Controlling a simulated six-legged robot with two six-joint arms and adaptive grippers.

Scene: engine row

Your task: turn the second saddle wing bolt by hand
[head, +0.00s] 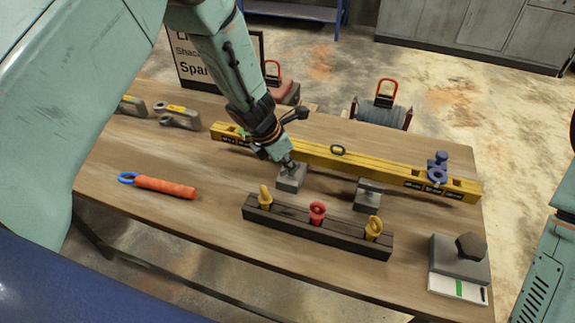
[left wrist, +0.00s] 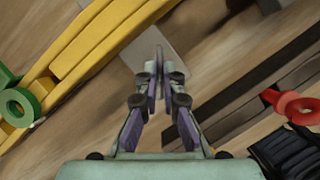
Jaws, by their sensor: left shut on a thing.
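Two grey saddle blocks stand on the wooden table between the yellow beam and the dark rack. My left gripper (head: 289,164) points down at the left saddle block (head: 291,182). In the left wrist view its fingers (left wrist: 158,88) are shut on a thin grey upright piece, apparently the wing of that saddle's bolt; the fingers hide most of it. The saddle block (left wrist: 170,45) lies behind the fingertips there. The right saddle block (head: 366,199) has its own wing bolt (head: 370,186) on top and nothing touches it. My right gripper is out of view.
The long yellow beam (head: 320,160) runs behind the saddles, with a blue shackle (head: 437,170) at its right end. The dark rack (head: 335,238) in front holds yellow and red eye bolts. An orange-handled tool (head: 165,187) lies left. A grey block (head: 460,260) stands front right.

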